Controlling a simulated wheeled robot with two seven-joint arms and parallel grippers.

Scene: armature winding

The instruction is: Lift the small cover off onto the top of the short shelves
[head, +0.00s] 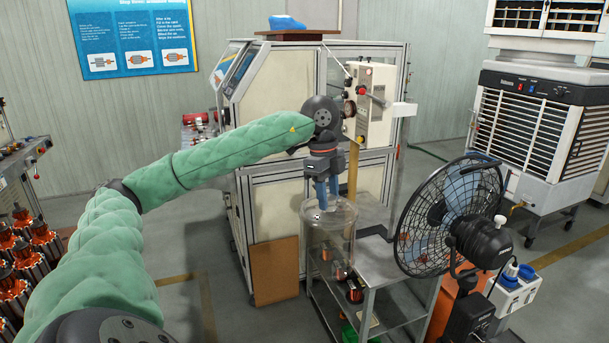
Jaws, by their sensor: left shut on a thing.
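The small cover (328,240) looks like a clear, see-through cylinder with a rounded top. My left gripper (323,205) points down at the top of the cover, with its blue fingers shut on it. The fingers hide part of the cover's top. My right gripper is not in view.
A black fan (445,215) stands close on the right of the shelves. A large framed machine cabinet (275,95) stands behind. Copper-coloured parts (354,290) lie on a lower shelf. Orange armatures (20,260) stand at the far left. The floor at left centre is clear.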

